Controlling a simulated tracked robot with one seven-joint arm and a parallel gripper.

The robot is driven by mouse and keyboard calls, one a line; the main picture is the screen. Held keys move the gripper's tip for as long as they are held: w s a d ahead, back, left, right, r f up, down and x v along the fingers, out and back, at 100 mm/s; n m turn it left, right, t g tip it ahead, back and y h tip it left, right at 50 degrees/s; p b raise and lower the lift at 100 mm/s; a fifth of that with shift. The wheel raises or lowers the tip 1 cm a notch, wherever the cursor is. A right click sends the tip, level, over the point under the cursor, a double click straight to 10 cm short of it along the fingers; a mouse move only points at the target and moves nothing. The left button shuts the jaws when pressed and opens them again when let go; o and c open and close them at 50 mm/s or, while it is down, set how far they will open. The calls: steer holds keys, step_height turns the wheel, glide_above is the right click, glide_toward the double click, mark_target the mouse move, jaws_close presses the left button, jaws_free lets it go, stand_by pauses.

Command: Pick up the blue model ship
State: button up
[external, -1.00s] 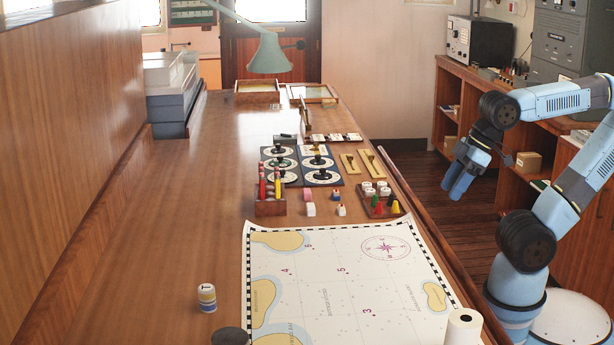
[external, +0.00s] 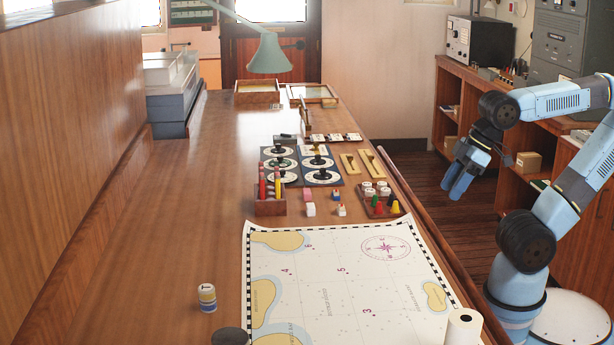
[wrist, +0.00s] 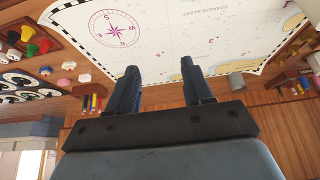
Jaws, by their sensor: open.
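The blue model ship appears to be the small blue piece with a red top (external: 336,195) on the wooden table, beyond the chart. It is tiny, so its shape is hard to make out. In the wrist view a small bluish piece (wrist: 45,70) at the left seems to be the same one. My gripper (external: 460,182) hangs to the right of the table, over the floor, well apart from the ship. In the wrist view its two dark fingers (wrist: 158,75) are spread with nothing between them.
Beside the ship stand a pink piece (external: 307,195) and white pieces (external: 310,209). A tray with coloured pawns (external: 380,210) lies to their right, a pencil box (external: 270,205) to their left. The chart (external: 340,280) covers the near table. A raised rail (external: 430,230) runs along the table's right edge.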

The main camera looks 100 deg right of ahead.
steer(key=o, duration=0.6)
steer(key=m+g, duration=0.6)
steer(key=m, duration=3)
glide_above(336, 193)
steer(key=s+d, duration=0.1)
steer(key=d, duration=0.1)
step_height(336, 193, down, 7)
steer(key=shift+w+a+f, duration=0.1)
steer(key=shift+f, duration=6.55)
